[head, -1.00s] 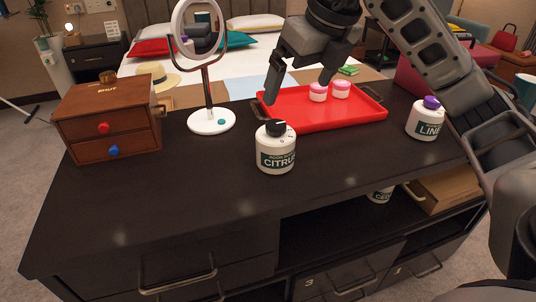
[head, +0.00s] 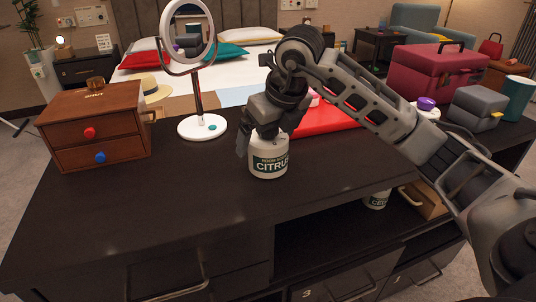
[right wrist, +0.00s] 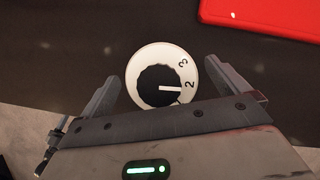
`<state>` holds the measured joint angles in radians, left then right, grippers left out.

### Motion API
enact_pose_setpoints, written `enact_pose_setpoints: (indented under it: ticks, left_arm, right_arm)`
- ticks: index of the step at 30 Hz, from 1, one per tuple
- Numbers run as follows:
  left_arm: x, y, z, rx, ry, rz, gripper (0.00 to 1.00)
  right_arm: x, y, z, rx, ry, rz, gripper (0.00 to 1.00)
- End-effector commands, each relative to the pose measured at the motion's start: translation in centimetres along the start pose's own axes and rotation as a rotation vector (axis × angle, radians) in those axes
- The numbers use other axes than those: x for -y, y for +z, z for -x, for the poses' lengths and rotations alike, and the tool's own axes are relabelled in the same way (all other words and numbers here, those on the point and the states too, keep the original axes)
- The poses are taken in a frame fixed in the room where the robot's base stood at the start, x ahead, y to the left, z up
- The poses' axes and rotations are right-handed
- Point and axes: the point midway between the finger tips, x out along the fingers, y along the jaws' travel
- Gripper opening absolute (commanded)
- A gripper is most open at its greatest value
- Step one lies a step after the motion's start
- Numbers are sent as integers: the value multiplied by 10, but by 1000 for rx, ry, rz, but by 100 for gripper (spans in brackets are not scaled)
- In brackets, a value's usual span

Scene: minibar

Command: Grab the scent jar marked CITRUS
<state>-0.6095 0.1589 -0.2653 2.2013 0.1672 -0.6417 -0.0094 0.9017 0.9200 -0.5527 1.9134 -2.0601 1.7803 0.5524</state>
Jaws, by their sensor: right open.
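The scent jar marked CITRUS (head: 268,160) is white with a dark label and stands upright on the dark counter. In the right wrist view its black dial cap (right wrist: 158,86) on the white top (right wrist: 180,58) sits between my right gripper's fingers, with small gaps on both sides. My right gripper (head: 262,142) is open, pointing down over the jar and hiding its cap in the head view. My left gripper is not in view.
A red tray (head: 325,118) lies behind the jar, partly hidden by my arm. A round mirror (head: 202,127) and a wooden drawer box (head: 95,125) stand to the left. A purple-capped jar (head: 427,105) stands at right. Another jar (head: 377,199) sits on the shelf below.

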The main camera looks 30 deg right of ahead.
Motion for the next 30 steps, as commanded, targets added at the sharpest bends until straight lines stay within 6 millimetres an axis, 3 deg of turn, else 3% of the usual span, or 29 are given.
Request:
enact_pose_setpoints:
  ticks: [3,11,17,30]
  left_arm:
    - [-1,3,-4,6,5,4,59]
    - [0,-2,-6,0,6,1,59]
    - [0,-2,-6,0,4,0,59]
    - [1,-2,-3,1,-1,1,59]
  right_arm:
    - [0,-1,-13,-1,-1,-1,100]
    - [1,0,-15,1,-1,-1,100]
    - [1,0,-14,1,-2,-1,48]
    - [1,4,-5,3,-3,-1,48]
